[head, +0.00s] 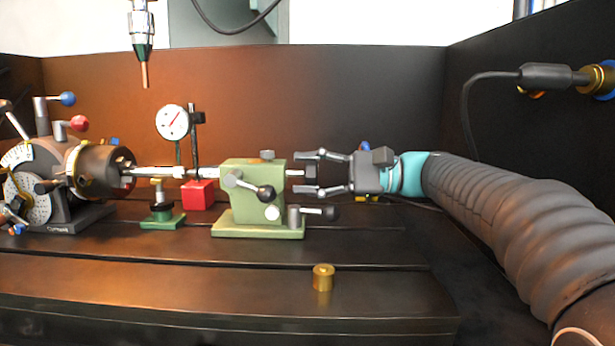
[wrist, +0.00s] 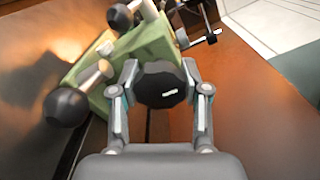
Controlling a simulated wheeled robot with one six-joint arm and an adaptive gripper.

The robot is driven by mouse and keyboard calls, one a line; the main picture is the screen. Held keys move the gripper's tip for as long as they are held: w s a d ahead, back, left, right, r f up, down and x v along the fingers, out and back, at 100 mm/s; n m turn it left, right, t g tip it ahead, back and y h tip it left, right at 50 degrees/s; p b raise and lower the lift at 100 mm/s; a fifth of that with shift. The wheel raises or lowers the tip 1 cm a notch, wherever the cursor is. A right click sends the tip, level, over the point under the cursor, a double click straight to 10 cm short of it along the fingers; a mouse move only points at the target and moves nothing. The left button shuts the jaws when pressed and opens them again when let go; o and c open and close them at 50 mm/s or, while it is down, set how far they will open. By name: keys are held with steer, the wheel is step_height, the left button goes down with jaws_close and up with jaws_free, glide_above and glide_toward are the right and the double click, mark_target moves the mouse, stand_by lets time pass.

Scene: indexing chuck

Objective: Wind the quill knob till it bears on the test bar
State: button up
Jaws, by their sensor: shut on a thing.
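The quill knob is a dark, faceted disc (wrist: 161,84) with a small white mark on its face. It sits at the right end of the green tailstock (head: 252,182). My gripper (head: 305,174) reaches in from the right, level with the knob, and is shut on it, with one finger on each side in the wrist view. The test bar (head: 155,172) is a slim pale bar lying level between the chuck (head: 100,172) on the left and the tailstock. The tailstock end of the bar is too small to tell whether it touches the quill.
Black-knobbed levers (head: 264,192) stick out from the tailstock's front. A dial gauge (head: 172,122) on a red base (head: 197,195) stands behind the bar, and a small green support (head: 162,212) below it. A brass cylinder (head: 323,277) stands on the front bed. A spindle (head: 142,40) hangs above.

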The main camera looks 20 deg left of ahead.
steer(key=o, duration=0.9)
steer(key=v, duration=0.7)
steer(key=shift+d, duration=0.25)
